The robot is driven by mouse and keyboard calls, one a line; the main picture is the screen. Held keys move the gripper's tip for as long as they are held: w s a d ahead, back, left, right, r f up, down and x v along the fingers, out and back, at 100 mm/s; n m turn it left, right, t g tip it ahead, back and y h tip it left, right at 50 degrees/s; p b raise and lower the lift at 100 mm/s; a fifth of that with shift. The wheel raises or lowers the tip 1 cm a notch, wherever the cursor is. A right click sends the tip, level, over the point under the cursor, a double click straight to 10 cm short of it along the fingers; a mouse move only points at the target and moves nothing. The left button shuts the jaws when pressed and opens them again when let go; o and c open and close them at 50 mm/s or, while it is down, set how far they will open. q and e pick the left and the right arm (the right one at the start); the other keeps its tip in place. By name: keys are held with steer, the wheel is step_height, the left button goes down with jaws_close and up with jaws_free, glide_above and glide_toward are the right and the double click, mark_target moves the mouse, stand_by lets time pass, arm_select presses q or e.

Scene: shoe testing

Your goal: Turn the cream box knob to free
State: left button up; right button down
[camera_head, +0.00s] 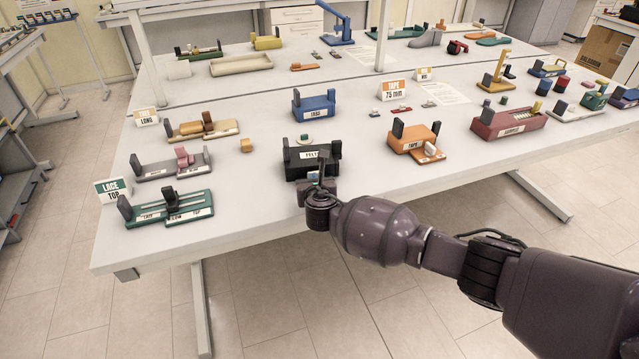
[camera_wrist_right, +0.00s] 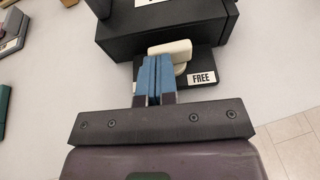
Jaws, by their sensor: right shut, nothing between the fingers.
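A black box (camera_head: 300,168) with a label that reads FELT stands near the front edge of the table. It also shows in the right wrist view (camera_wrist_right: 208,22), with a low dark plate (camera_wrist_right: 209,58) on its near side. A white FREE label (camera_wrist_right: 202,78) is on the right of that plate. A cream knob (camera_wrist_right: 183,48) with a bar-like top sits on the plate, left of the label. My right gripper (camera_wrist_right: 154,64) has its blue fingers shut together and empty, at the knob's near left side. They cover part of it; I cannot tell whether they touch. My left gripper is out of view.
A green stand (camera_head: 185,212) and a grey stand (camera_head: 160,170) are to the left. An orange fixture (camera_head: 408,140) is to the right and a blue box (camera_head: 314,108) behind. A small tan block (camera_head: 246,145) lies left of the black box.

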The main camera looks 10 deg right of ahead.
steer(key=shift+d, duration=0.1)
arm_select(q)
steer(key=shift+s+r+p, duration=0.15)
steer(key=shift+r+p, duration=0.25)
steer(key=shift+p, duration=0.05)
arm_select(e)
steer(key=shift+s+d, duration=0.15)
steer(key=shift+d, duration=0.55)
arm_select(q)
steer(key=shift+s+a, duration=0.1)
arm_select(e)
steer(key=shift+d+f, duration=0.1)
